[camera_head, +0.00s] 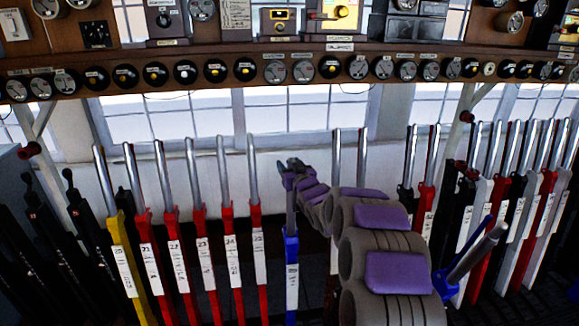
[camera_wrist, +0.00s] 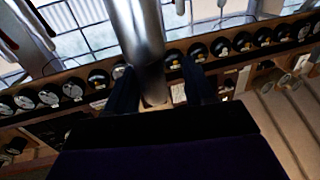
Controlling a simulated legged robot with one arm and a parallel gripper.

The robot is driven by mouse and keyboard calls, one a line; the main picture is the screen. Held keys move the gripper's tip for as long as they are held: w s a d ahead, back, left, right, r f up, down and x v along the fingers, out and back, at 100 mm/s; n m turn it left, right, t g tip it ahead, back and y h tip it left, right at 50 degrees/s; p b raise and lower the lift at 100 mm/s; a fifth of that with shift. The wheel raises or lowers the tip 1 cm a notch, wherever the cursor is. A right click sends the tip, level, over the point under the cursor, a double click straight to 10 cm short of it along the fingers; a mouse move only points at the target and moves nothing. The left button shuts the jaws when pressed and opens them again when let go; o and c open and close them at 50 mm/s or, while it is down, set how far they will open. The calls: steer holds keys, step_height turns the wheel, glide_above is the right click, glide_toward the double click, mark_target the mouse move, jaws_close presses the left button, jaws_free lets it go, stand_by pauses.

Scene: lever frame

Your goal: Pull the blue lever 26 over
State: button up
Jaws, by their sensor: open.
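The blue lever (camera_head: 291,268) with a white label stands upright, just right of a row of red levers; its label is too small to read surely. My gripper (camera_head: 289,166) is at the top of its silver handle, which shows only partly in the head view. In the wrist view the silver handle (camera_wrist: 138,38) runs down between the two dark fingers of my gripper (camera_wrist: 158,85). The fingers are apart on either side of the handle. The handle looks closer to the left finger; I cannot tell whether it touches.
Red levers (camera_head: 258,255) stand close on the left, with a yellow lever (camera_head: 128,255) beyond. Another blue lever (camera_head: 460,262) leans forward on the right, near my arm. A shelf of round dials (camera_head: 275,72) runs across behind.

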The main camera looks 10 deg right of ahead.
steer(key=shift+w+r, duration=0.1)
steer(key=shift+d, duration=0.5)
steer(key=shift+c, duration=0.5)
steer(key=shift+a, duration=0.25)
steer(key=c, duration=0.6)
steer(key=shift+d, duration=0.1)
jaws_close()
